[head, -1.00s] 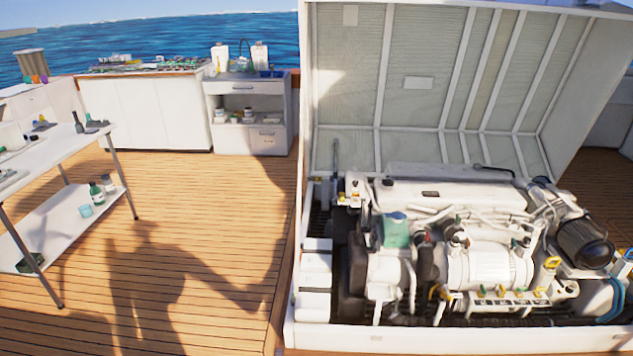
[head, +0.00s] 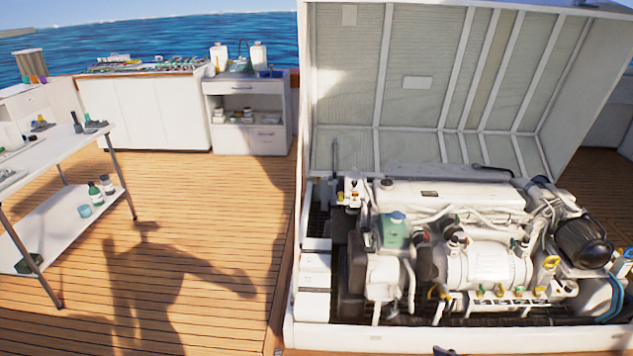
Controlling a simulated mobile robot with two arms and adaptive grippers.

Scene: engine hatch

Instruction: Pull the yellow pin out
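Several small yellow parts show on the white engine (head: 485,264) in the open hatch, and I cannot tell which one is the pin. A yellow loop-shaped part (head: 551,261) stands at the engine's right front. A row of small yellow and green handles sits on the front manifold (head: 508,300). Another yellow part (head: 341,197) is at the back left. A small dark tip, probably of my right gripper (head: 443,351), shows at the bottom edge, in front of the hatch; its fingers cannot be made out. My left gripper is not in view.
The raised hatch lid (head: 420,95) stands behind the engine. The white hatch frame (head: 390,338) forms a low front edge. A table (head: 62,150) with bottles and a counter (head: 155,110) are at the left. The wooden deck (head: 200,220) between is open.

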